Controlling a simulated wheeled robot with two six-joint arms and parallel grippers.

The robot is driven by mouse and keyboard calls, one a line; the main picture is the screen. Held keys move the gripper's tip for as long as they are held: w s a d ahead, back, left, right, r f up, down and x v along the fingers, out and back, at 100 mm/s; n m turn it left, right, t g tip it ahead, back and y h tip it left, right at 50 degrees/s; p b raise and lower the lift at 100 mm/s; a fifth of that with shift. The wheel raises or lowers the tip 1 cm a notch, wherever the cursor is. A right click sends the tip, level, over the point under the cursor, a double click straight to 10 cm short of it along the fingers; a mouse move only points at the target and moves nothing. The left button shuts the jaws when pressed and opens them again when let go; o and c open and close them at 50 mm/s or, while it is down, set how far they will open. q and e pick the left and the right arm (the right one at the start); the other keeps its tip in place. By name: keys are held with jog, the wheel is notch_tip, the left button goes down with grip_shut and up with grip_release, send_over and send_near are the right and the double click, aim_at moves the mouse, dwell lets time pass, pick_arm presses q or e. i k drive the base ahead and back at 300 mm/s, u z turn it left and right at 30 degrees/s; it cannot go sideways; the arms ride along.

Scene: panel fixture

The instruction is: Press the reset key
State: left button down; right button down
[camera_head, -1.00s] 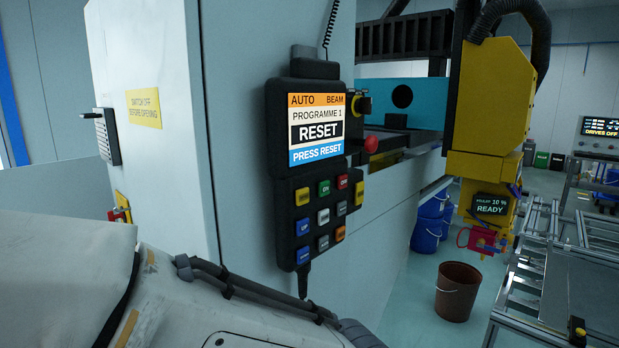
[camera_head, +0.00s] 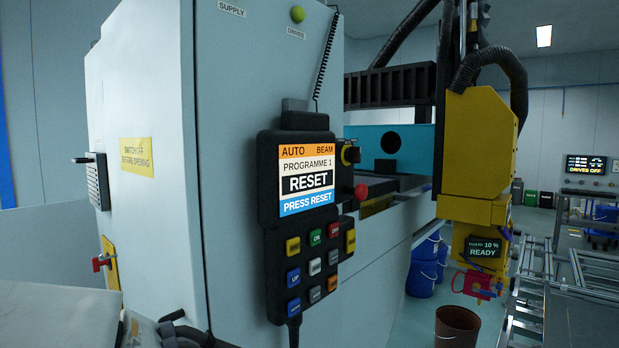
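A black control pendant (camera_head: 258,190) hangs on the grey cabinet side at the centre. Its lit screen (camera_head: 306,179) reads "AUTO BEAM, PROGRAMME 1, RESET, PRESS RESET". Below it is a keypad with a green key (camera_head: 315,237), a red key (camera_head: 333,230), a blue UP key (camera_head: 293,276), a white key (camera_head: 314,266), an orange key (camera_head: 332,284) and several others. Most key labels are too small to read, so I cannot tell which is reset.
A coiled cable (camera_head: 325,60) hangs above. A yellow machine head (camera_head: 479,150) reads "READY"; a distant screen (camera_head: 590,165) reads "DRIVES OFF". A brown bucket (camera_head: 457,328) stands below.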

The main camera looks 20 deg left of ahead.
aim_at(293, 245)
jog(key=z, duration=1.9)
jog(key=k, duration=0.7)
jog(key=u, duration=1.2)
